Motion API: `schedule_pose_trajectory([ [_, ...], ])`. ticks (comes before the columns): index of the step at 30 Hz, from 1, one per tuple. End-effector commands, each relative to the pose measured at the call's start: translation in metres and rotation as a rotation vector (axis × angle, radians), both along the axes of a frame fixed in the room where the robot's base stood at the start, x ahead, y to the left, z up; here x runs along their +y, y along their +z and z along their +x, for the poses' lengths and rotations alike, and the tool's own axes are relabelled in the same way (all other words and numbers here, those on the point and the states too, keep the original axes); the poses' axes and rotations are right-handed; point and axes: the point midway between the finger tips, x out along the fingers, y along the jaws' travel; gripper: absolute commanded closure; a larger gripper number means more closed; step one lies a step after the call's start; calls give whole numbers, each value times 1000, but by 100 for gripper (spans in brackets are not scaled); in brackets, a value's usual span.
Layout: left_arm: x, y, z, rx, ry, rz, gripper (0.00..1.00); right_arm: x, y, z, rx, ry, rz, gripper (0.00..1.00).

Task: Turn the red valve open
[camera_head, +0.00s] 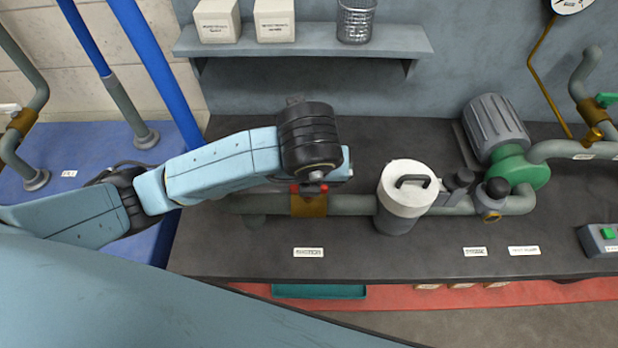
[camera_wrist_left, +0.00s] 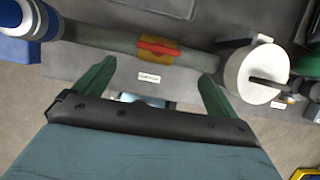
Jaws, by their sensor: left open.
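The red valve handle (camera_wrist_left: 158,47) sits on a brass valve body (camera_wrist_left: 177,58) in the grey pipe along the bench. In the left wrist view the handle lies roughly in line with the pipe. In the head view only small red ends (camera_head: 323,188) of it show below my wrist, above the brass body (camera_head: 309,207). My left gripper (camera_wrist_left: 157,70) is open and empty. Its two green fingers are spread wide, apart from the handle, which appears beyond and between their tips. In the head view my left arm hides the fingers. My right gripper is not in view.
A white-topped canister (camera_head: 408,188) stands on the pipe right of the valve. A green and grey pump motor (camera_head: 497,125) is farther right. A shelf (camera_head: 340,41) with two white boxes and a wire cup is behind. A label (camera_head: 308,252) lies in front of the valve.

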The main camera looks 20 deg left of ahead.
Motion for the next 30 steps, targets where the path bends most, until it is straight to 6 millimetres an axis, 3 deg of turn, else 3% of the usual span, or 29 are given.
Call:
schedule_pose_trajectory([
  [1, 0, 17, -2, -3, -1, 4, 4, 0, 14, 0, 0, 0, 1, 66],
  [7, -2, 37, -11, -3, 0, 3, 4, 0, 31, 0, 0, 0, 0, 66],
  [30, -4, 41, -15, 1, 2, 3, 4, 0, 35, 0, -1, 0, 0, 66],
])
